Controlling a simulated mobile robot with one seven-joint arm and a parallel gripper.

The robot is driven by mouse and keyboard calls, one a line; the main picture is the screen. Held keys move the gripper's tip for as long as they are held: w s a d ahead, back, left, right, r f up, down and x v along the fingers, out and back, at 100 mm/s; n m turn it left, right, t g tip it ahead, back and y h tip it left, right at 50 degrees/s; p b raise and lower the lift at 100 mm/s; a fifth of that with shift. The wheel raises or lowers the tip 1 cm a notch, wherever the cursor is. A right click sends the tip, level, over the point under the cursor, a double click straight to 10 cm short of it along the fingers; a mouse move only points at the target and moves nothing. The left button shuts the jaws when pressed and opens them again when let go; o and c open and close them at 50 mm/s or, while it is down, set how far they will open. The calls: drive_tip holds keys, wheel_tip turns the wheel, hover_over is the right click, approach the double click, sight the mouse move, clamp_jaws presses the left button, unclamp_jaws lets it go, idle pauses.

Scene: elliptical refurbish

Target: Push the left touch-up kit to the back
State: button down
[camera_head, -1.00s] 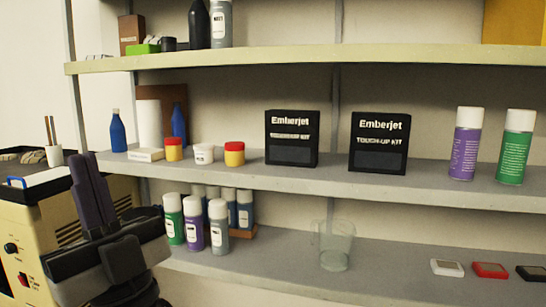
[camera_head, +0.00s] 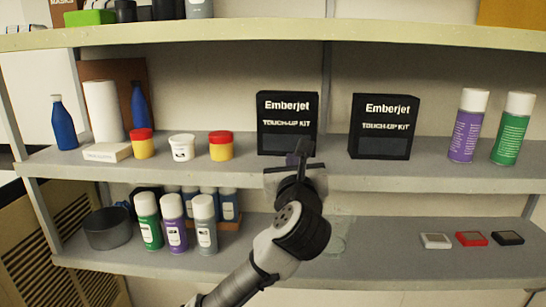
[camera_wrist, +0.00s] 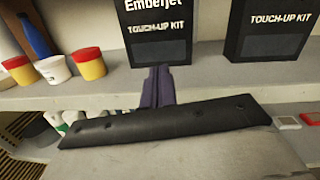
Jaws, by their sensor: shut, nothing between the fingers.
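The left touch-up kit (camera_head: 286,123) is a black upright Emberjet box on the middle shelf (camera_head: 236,172). A matching right touch-up kit (camera_head: 383,126) stands to its right with a gap between them. My gripper (camera_head: 300,150) is shut and empty, its fingertips pointing at the lower front of the left kit and covering a small part of it. In the wrist view the purple fingers (camera_wrist: 158,80) lie together just below the left kit (camera_wrist: 157,45). I cannot tell whether they touch it. The right kit (camera_wrist: 268,30) also shows there.
Left of the kits stand a white tub (camera_head: 182,148), red-lidded jars (camera_head: 221,147) and a blue bottle (camera_head: 63,124). Spray cans (camera_head: 467,126) stand at the right. An upper shelf (camera_head: 300,33) runs above. A clear glass (camera_head: 337,235) is on the lower shelf behind my arm.

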drive_tip(key=f+m, duration=0.1)
drive_tip(key=f, duration=0.1)
drive_tip(key=p, duration=0.1)
approach(287, 136)
drive_tip(key=shift+w+d+f+g, duration=0.15)
drive_tip(key=shift+w+f, duration=0.1)
drive_tip(key=shift+w, duration=0.55)
drive_tip(key=shift+w+a+f+g, duration=0.15)
drive_tip(key=shift+w+f, duration=0.1)
drive_tip(key=shift+w, duration=0.6)
drive_tip(key=shift+w+d, duration=0.1)
drive_tip(key=shift+w, duration=0.1)
drive_tip(key=shift+w+p, duration=0.4)
drive_tip(key=shift+w, duration=0.7)
drive_tip(key=shift+w+a+p, duration=0.25)
drive_tip(key=shift+w+p, duration=0.45)
drive_tip(key=shift+w, duration=1.4)
drive_tip(key=shift+w+a+p, duration=0.2)
drive_tip(key=shift+w+p, duration=0.45)
drive_tip(key=shift+w, duration=1.5)
drive_tip(key=shift+w, duration=0.4)
drive_tip(key=shift+w+a+p, duration=0.1)
drive_tip(key=shift+w+p, duration=0.6)
drive_tip(key=shift+w, duration=0.65)
drive_tip(key=shift+w, duration=0.25)
